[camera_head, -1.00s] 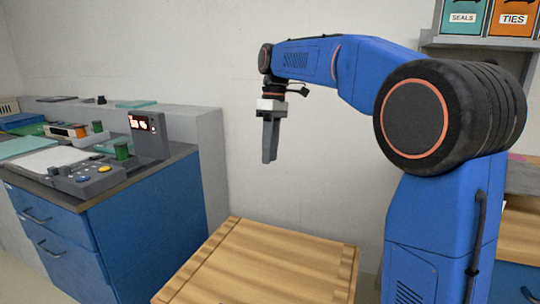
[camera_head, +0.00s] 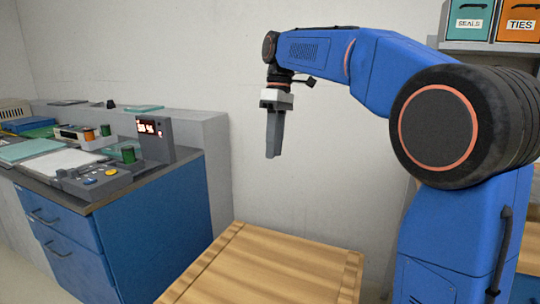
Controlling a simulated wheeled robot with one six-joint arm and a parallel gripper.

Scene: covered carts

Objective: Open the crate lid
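The wooden crate lid (camera_head: 265,268) is a light plank panel at the bottom middle of the head view. It looks flat and shut, and its near part is cut off by the frame edge. My gripper (camera_head: 273,154) hangs pointing down above and behind the lid's far edge, apart from it. The fingers show side-on as one grey shape, so whether they are open cannot be told. Nothing is seen in them. The crate's body and any handle are out of sight.
A white wall (camera_head: 330,180) is behind. Teal and orange bins (camera_head: 518,20) sit on a shelf at upper right.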

